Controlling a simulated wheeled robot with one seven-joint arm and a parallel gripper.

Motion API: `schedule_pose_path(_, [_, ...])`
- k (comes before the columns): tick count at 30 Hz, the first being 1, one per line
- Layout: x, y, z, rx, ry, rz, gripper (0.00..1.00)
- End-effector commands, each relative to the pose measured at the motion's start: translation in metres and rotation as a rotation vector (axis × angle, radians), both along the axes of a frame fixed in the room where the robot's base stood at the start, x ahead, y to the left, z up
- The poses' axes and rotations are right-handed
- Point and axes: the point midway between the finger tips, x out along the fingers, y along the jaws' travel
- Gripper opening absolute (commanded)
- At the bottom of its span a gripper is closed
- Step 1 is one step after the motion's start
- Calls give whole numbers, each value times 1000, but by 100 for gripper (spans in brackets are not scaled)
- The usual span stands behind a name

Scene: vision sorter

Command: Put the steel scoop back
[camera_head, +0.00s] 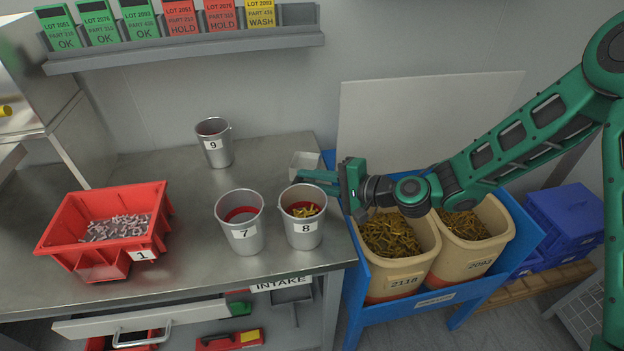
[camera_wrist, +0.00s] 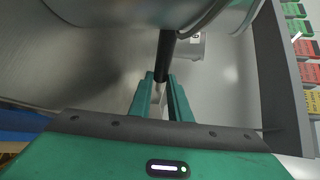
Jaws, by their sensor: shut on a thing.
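My gripper (camera_head: 303,177) is at the right of the counter, beside the rim of steel bucket 8 (camera_head: 303,233). Its fingers point left and also show in the wrist view (camera_wrist: 160,98). They are shut on the dark handle of the steel scoop (camera_wrist: 165,58). A large curved steel surface fills the top of the wrist view where the handle meets it; I cannot tell whether it is the scoop's pan or a bucket. In the head view the gripper hides most of the handle. A small pale, box-like shape (camera_head: 306,162) shows just behind the fingers.
Bucket 7 (camera_head: 240,225) stands left of bucket 8, which holds brass-coloured pieces. Bucket 9 (camera_head: 215,143) is farther back. A red bin (camera_head: 68,222) sits on the left. Two tan bins (camera_head: 405,277) (camera_head: 468,254) stand in a blue frame right of the counter. A card shelf (camera_head: 200,47) is on the wall.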

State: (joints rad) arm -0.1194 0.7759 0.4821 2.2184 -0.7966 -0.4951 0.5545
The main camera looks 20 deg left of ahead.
Motion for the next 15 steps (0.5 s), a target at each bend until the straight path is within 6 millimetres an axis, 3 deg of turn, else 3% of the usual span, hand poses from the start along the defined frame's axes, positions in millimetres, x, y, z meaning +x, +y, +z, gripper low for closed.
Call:
schedule_pose_path(6, [0, 0, -2, 0, 1, 0, 0])
schedule_pose_path(7, [0, 0, -2, 0, 1, 0, 22])
schedule_pose_path(9, [0, 0, -2, 0, 1, 0, 36])
schedule_pose_path(15, [0, 0, -2, 0, 1, 0, 36])
